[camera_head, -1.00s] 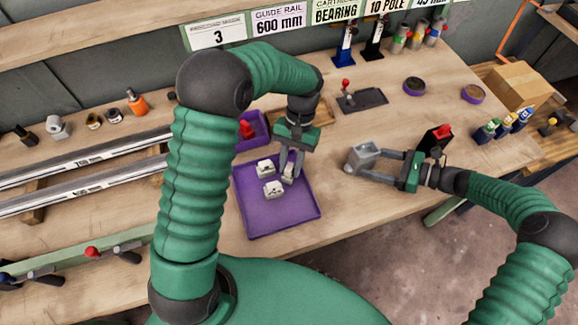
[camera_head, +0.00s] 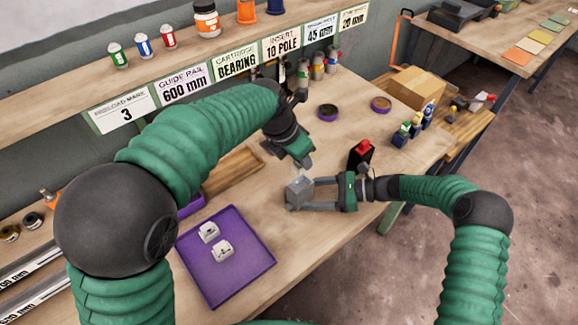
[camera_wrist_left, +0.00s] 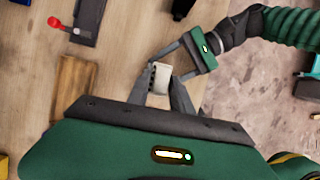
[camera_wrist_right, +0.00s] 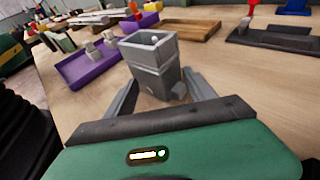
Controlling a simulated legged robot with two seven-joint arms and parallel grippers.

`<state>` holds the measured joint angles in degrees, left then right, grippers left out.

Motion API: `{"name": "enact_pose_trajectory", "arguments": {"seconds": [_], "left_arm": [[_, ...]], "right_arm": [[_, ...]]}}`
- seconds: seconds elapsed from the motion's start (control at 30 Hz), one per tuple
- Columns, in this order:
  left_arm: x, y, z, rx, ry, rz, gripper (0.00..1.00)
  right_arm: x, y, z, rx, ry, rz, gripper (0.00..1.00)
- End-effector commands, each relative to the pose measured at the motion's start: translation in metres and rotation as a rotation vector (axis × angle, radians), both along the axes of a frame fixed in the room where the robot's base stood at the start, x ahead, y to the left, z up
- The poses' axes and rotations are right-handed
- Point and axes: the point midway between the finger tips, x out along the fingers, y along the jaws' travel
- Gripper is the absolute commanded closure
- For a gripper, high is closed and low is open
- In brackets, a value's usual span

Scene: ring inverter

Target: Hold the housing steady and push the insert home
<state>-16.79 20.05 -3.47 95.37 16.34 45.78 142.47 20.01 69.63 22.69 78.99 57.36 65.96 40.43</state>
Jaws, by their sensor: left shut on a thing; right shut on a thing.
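The grey, open-topped box-shaped housing (camera_head: 299,191) is between the fingers of my right gripper (camera_head: 308,194), above the bench. The gap between insert and housing cannot be judged.
A purple tray (camera_head: 250,275) with two white inserts (camera_head: 222,250) lies on the bench. Round dark containers (camera_head: 328,112), small bottles and a cardboard box (camera_head: 418,88) are farther back.

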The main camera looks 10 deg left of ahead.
Motion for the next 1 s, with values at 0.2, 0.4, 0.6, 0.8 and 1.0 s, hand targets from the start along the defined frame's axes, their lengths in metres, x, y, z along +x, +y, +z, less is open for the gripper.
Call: {"name": "enact_pose_trajectory", "arguments": {"seconds": [0.2,0.4,0.6,0.8,1.0], "left_arm": [[0.0,0.0,-0.001,0.0,0.0,0.006,1.0],[0.0,0.0,-0.006,-0.005,-0.004,0.006,1.0],[0.0,0.0,-0.027,-0.004,-0.002,0.006,1.0],[0.0,0.0,-0.049,-0.005,-0.002,0.006,1.0],[0.0,0.001,-0.058,-0.005,-0.004,0.005,1.0]], "right_arm": [[-0.005,-0.002,-0.011,-0.016,0.015,0.004,0.59],[-0.005,-0.002,-0.011,-0.016,0.016,0.004,0.59],[-0.005,-0.002,-0.011,-0.016,0.016,0.004,0.59],[-0.005,-0.002,-0.011,-0.016,0.016,0.004,0.59],[-0.005,-0.002,-0.011,-0.016,0.016,0.004,0.59]]}}
